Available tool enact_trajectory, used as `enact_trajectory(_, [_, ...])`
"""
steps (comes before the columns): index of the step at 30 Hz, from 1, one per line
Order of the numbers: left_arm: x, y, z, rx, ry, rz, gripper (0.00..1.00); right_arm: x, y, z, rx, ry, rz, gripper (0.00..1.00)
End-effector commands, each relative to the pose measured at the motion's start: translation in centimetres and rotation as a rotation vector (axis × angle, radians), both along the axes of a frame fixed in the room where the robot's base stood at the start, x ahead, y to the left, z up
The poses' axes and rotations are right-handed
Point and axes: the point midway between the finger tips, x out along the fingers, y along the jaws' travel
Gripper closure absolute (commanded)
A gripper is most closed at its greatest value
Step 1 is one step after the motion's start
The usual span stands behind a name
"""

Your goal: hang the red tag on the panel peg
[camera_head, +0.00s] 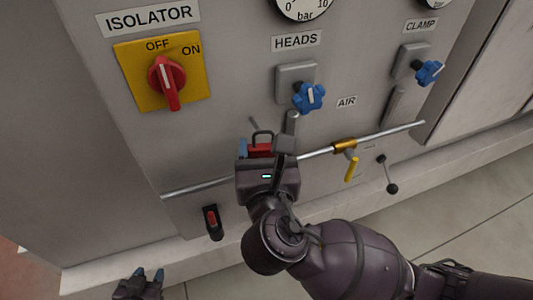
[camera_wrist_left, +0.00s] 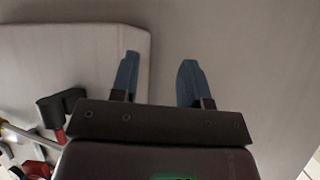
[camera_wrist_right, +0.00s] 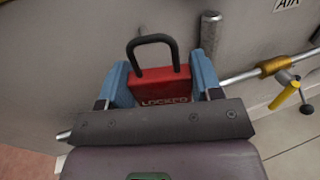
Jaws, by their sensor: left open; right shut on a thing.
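The red tag (camera_wrist_right: 160,88) is shaped like a padlock, with a dark shackle and white lettering. My right gripper (camera_wrist_right: 162,85) is shut on its body, with the shackle pointing up. In the head view the tag (camera_head: 260,149) is in front of the panel, partly hidden by the gripper. I cannot tell which is the panel peg. The shackle appears to be on neither. My left gripper (camera_head: 148,273) is open and empty, low at the left.
Blue knobs (camera_head: 309,97) and a red isolator switch (camera_head: 165,82) stick out above. A red-and-black lever (camera_head: 212,222) and a black-knobbed lever (camera_head: 390,187) are below the rail.

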Motion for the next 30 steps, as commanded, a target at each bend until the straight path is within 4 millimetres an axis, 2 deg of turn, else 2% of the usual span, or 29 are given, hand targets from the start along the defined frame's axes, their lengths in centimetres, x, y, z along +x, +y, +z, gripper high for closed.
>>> enact_trajectory(23, [0.9, -0.1, -1.3, -0.001, -0.026, -0.004, 0.58, 3.6, 1.1, -0.4, 0.0, -0.001, -0.001, 0.64])
enact_trajectory(30, [1.0, -0.1, -0.5, 0.0, -0.028, -0.004, 0.58, 4.5, 1.4, -0.9, -0.002, 0.003, -0.001, 0.64])
